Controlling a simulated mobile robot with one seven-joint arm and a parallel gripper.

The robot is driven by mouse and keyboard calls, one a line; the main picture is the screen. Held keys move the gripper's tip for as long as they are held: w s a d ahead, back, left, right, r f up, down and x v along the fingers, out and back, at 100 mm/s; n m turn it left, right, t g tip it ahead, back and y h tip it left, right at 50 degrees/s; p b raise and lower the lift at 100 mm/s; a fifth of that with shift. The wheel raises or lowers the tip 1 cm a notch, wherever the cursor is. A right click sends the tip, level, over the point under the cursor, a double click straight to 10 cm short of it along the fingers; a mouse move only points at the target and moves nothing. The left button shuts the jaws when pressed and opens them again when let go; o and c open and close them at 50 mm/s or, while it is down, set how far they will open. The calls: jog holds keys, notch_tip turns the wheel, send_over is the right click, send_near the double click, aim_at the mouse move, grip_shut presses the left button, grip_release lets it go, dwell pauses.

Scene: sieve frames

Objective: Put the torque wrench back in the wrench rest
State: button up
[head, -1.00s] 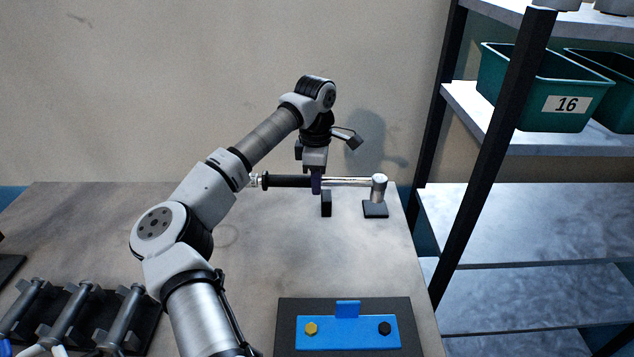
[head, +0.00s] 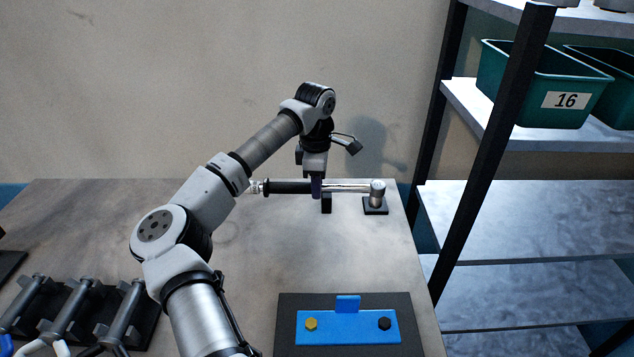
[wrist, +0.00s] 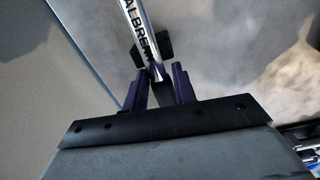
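The torque wrench (head: 345,187) lies level over the back of the bench, with a black handle, a bright shaft and a round head at the right. My gripper (head: 316,194) points down and is shut on it near where handle meets shaft. In the wrist view, the purple fingers of my gripper (wrist: 160,85) stand on both sides of the wrench (wrist: 142,32). The wrench rest shows as a black post (head: 326,206) under the shaft and a black pad (head: 374,210) under the head. I cannot tell whether the wrench touches them.
A blue fixture (head: 348,327) with two bolts sits on a dark plate at the front. Several grey-handled tools lie in a dark rack (head: 145,330) at front left. A shelf with a dark upright (head: 490,160) and green bins (head: 540,85) stands at right.

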jog(key=o, duration=0.3)
jog(key=shift+s+f, duration=0.2)
jog(key=shift+f, duration=0.2)
jog(key=shift+w, duration=0.1)
jog(key=shift+r, duration=0.25)
notch_tip(320, 180, up, 13)
jog(key=b, duration=0.1)
jog(key=shift+w, duration=0.2)
jog(key=shift+s+a+f, duration=0.1)
jog(key=shift+f, duration=0.1)
